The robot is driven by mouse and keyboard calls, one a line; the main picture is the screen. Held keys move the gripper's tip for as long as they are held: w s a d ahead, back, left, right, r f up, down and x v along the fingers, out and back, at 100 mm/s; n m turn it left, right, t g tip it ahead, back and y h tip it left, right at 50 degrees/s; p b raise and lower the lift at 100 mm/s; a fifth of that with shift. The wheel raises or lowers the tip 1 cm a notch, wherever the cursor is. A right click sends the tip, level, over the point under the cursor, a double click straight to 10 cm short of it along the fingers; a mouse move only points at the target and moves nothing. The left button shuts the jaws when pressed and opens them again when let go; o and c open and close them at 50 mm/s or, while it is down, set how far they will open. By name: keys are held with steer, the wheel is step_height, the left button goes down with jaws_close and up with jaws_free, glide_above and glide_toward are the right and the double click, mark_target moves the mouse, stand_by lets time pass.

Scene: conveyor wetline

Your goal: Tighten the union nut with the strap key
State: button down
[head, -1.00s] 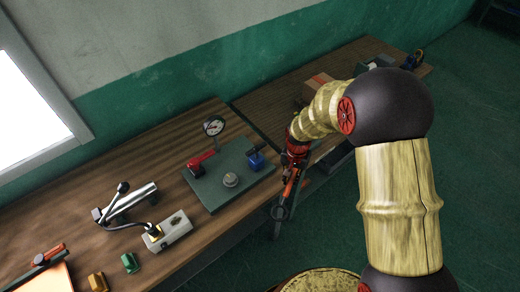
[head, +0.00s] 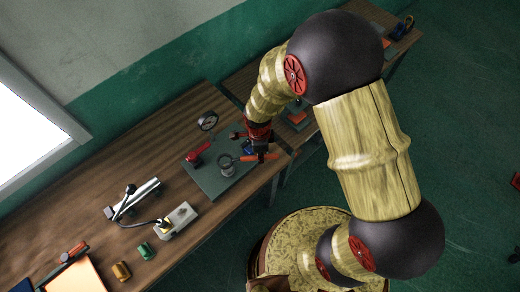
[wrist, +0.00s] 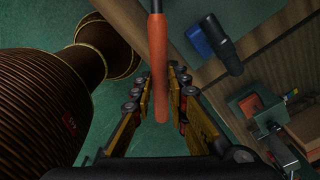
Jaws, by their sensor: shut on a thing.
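My gripper (head: 262,153) is shut on the orange handle of the strap key (head: 246,158), over the right part of the dark green plate (head: 207,184). In the wrist view the orange handle (wrist: 159,70) runs between the fingers, with its dark shaft pointing away. The key's dark loop (head: 225,160) is at the round grey union nut (head: 227,171) on the plate. I cannot tell whether the loop is around the nut or just above it. The loop and nut are out of the wrist view.
A gauge (head: 208,121) and a red-handled valve (head: 197,156) stand on the plate. A metal lever device (head: 133,199) and a grey box (head: 180,219) lie left.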

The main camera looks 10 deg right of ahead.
stand_by(0.3)
steer(key=shift+d+f+b, duration=0.1)
steer(key=shift+f+b, duration=2.25)
steer(key=shift+f, duration=0.35)
steer(key=shift+f+b, duration=1.1)
steer(key=shift+f, duration=0.2)
steer(key=shift+s, duration=0.15)
steer(key=shift+s+a+m, duration=0.15)
steer(key=shift+s+m, duration=0.5)
steer(key=shift+s, duration=0.05)
steer(key=shift+s+a+m, duration=0.1)
steer(key=shift+s+m, duration=0.55)
steer(key=shift+w, duration=0.2)
steer(key=shift+w+d+n+b, duration=0.15)
steer(key=shift+w+n+b, duration=0.15)
steer(key=shift+w+n, duration=0.4)
steer(key=shift+w, duration=0.1)
